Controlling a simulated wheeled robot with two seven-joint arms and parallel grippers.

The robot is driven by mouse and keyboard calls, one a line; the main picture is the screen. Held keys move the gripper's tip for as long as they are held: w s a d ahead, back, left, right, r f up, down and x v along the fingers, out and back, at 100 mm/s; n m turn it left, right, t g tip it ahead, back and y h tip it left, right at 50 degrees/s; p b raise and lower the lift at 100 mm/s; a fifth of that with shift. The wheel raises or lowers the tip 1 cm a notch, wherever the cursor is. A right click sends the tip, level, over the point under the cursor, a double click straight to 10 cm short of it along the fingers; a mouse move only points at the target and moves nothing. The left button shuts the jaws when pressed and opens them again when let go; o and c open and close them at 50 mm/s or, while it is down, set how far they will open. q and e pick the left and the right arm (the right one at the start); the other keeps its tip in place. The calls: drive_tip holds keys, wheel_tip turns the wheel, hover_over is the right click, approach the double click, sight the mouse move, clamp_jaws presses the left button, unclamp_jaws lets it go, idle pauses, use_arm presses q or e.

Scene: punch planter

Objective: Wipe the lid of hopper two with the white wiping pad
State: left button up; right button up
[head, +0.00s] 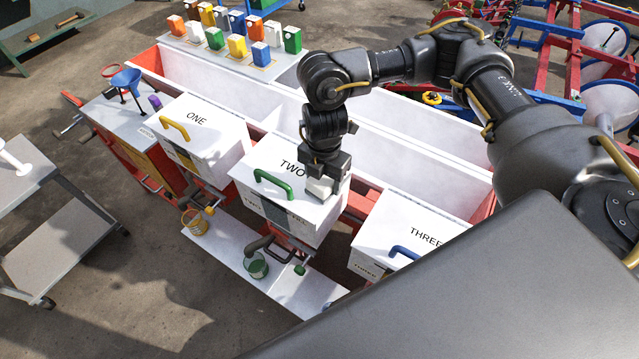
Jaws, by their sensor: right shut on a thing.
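Hopper two is a white box whose lid (300,190) bears the word TWO and a green handle (272,185) at its front left. My right gripper (322,178) points down over the right part of this lid. It is shut on the pale wiping pad (321,188), which is partly hidden by the fingers. The pad is at or just above the lid surface; I cannot tell whether it touches. My left gripper is out of view.
Hopper one (200,133) with a yellow handle stands to the left. Hopper three (410,240) with a blue handle stands to the right. A long white trough (400,150) runs behind. Several coloured packets (236,46) stand at the back. Small buckets (257,266) sit on the low front shelf.

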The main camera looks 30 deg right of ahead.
drive_tip(key=shift+w, duration=0.1)
drive_tip(key=shift+w+d+f, duration=0.1)
drive_tip(key=shift+w+d, duration=0.2)
drive_tip(key=shift+d, duration=0.25)
drive_tip(key=shift+w+d+b, duration=0.2)
drive_tip(key=shift+w+d, duration=0.05)
drive_tip(key=shift+d, duration=0.3)
drive_tip(key=shift+w+d+b, duration=0.15)
drive_tip(key=shift+w+d, duration=0.1)
drive_tip(key=shift+d, duration=0.25)
wheel_tip(320, 180, up, 6)
drive_tip(key=p, duration=0.6)
drive_tip(key=shift+w, duration=0.1)
